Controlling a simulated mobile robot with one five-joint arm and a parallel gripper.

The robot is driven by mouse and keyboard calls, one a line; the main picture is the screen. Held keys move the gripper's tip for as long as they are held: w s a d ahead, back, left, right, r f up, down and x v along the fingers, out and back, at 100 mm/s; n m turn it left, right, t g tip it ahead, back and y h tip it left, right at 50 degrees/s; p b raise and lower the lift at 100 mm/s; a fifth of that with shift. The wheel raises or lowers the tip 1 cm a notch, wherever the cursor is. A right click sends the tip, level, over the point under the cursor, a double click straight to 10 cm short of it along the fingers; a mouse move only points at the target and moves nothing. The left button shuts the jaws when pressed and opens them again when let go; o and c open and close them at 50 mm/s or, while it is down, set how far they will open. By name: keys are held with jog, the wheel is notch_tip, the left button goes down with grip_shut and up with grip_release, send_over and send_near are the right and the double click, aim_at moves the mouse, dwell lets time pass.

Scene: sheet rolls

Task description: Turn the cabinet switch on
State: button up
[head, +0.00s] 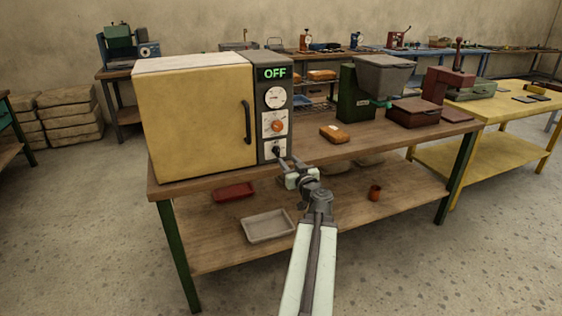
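A yellow cabinet (195,118) with a grey control panel on its right side stands on the wooden bench. The panel's display (275,73) reads OFF in green. Below it are a round dial (275,97), an orange knob (278,126) and, lowest, a small dark switch (276,150) on a light plate. My gripper (285,161) is at the lower panel, just below and right of the switch. It partly covers that area, and I cannot tell whether it touches the switch. Its fingers are too small to show whether they are open or shut.
On the bench to the right are an orange-brown block (334,134), a green and grey machine (366,88) and a dark red box (413,112). The lower shelf holds a red tray (233,192), a pale tray (268,227) and a brown cup (375,192). Floor in front is clear.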

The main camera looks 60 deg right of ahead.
aim_at(279, 151)
jog(key=x, duration=0.8)
jog(key=shift+a, duration=0.1)
grip_shut()
jog(key=shift+r, duration=0.1)
